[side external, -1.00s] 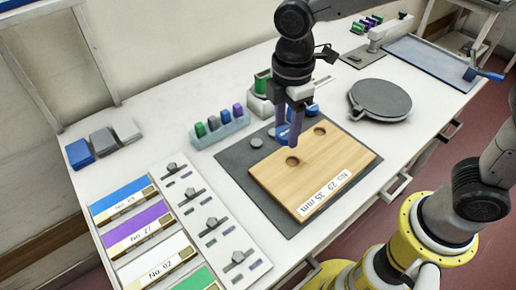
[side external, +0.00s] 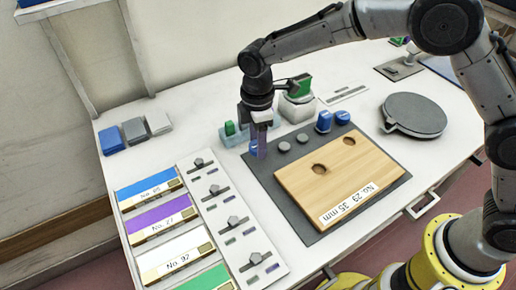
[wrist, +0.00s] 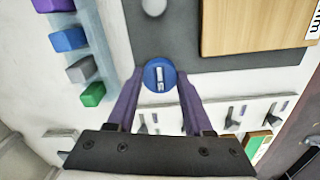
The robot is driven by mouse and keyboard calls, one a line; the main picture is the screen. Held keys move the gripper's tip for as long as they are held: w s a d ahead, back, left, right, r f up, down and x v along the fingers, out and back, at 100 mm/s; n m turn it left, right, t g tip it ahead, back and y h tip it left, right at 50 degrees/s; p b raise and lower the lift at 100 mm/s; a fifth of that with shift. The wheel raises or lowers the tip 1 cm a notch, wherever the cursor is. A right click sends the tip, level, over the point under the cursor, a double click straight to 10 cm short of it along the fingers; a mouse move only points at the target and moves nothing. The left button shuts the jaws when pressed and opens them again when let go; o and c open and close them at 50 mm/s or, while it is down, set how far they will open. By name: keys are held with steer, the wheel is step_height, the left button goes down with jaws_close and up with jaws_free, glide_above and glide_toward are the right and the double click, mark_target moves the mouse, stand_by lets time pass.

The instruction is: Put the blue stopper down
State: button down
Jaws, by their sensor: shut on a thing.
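The blue stopper (wrist: 160,75) shows in the wrist view as a round blue top with a pale slot mark, between the two purple fingers. My gripper (wrist: 158,85) is shut on it. In the side view my gripper (side external: 261,153) points down near the left corner of the dark mat, beside the small block rack. A bit of the blue stopper (side external: 253,148) shows at the fingers there; the rest is hidden. I cannot tell how high it is above the table.
Two other blue pieces (side external: 323,121) stand behind the board. The block rack (wrist: 98,45) is close on the left in the wrist view. Labelled colour strips (side external: 150,190) lie front left.

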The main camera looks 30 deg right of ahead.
steer(key=shift+f, duration=1.5)
steer(key=shift+f, duration=0.15)
steer(key=shift+c, duration=1.5)
jaws_free()
step_height(320, 180, up, 12)
steer(key=shift+f, duration=0.15)
steer(key=shift+r, duration=0.35)
